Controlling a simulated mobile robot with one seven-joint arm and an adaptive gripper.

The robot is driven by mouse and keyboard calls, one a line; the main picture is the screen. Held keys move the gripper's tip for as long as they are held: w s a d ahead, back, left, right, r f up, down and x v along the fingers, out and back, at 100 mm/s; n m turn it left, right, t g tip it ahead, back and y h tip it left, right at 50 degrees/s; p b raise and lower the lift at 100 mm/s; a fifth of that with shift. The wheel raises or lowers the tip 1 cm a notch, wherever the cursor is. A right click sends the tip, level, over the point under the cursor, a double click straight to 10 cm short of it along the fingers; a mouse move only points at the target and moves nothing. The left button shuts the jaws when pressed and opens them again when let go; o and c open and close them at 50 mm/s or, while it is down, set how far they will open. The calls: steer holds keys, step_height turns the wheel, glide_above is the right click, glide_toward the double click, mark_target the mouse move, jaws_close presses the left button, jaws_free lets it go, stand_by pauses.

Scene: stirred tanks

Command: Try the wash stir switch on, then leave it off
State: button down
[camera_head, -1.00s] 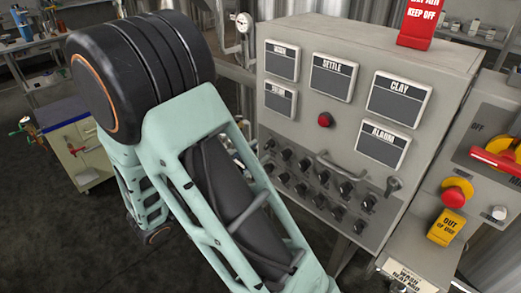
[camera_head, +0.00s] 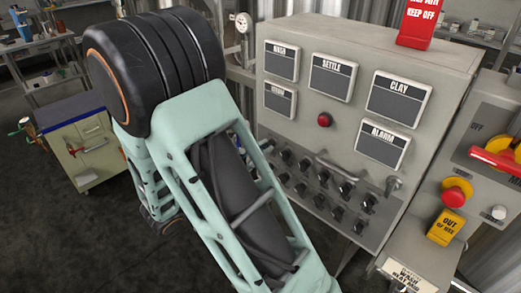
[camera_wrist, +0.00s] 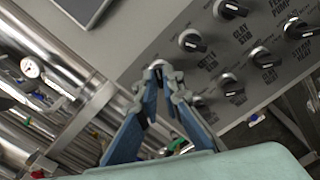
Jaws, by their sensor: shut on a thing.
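The grey switch panel (camera_head: 318,192) carries rows of black rotary knobs on the front of the control cabinet. In the wrist view, my gripper (camera_wrist: 159,70) has its blue-grey fingers closed together around a small knob (camera_wrist: 157,64) at the panel's left end. The knob shows only as a pale end between the fingertips, and its label and pointer are hidden. It lies in line with a knob (camera_wrist: 191,40) labelled as a settle switch and another (camera_wrist: 229,8) farther right. In the head view, my arm hides the gripper and this knob.
A bar handle (camera_head: 334,166) sticks out above the knobs. A red lamp (camera_head: 324,120) and label plates sit higher on the cabinet. At right are a red-and-yellow stop button (camera_head: 456,193) and a yellow out-of-use tag (camera_head: 446,227). Pipes (camera_wrist: 60,60) run left of the panel.

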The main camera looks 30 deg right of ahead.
steer(key=shift+r+n+p, duration=0.1)
steer(key=shift+n+p, duration=0.2)
steer(key=shift+p, duration=0.15)
steer(key=shift+r+n+p, duration=0.15)
steer(key=shift+n+p, duration=0.75)
steer(key=shift+p, duration=0.2)
steer(key=n+p, duration=0.7)
steer(key=shift+n+p, duration=0.3)
steer(key=shift+p, duration=0.1)
steer(key=shift+f+n+p, duration=0.2)
steer(key=shift+n+p, duration=0.6)
steer(key=shift+n, duration=0.2)
steer(key=c, duration=2.1)
jaws_free()
